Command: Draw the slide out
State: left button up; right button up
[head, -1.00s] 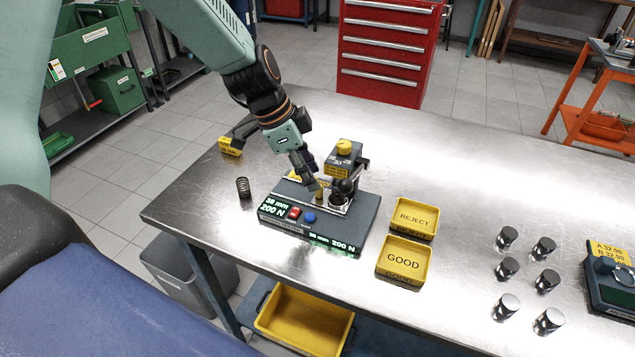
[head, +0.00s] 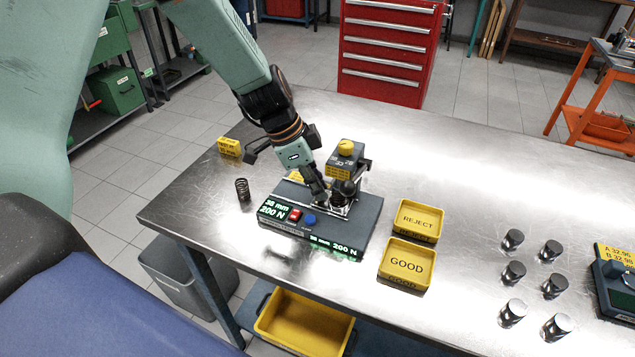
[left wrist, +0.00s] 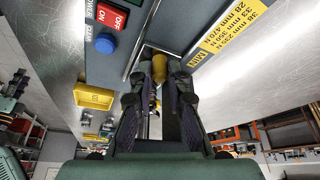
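The spring tester (head: 345,222) stands on the steel bench, with lit "38 mm 200 N" displays, a red switch and a blue button. My left gripper (head: 324,196) reaches down into its middle from above. In the left wrist view, a yellow handle (left wrist: 160,68) stands between the tips of my left gripper (left wrist: 160,80), close to both fingers. I cannot make out whether both fingers press on it. In the head view the gripper hides this handle and most of the slide. My right gripper is out of view.
A dark coil spring (head: 242,189) stands left of the tester. Yellow REJECT (head: 418,219) and GOOD (head: 406,263) trays lie to its right. Several metal cylinders (head: 513,271) stand farther right, beside a gauge (head: 614,280). The far bench is clear.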

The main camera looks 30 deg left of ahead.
pick_arm(q)
jog(key=shift+r, duration=0.25)
grip_shut()
jog(key=shift+d, duration=0.1)
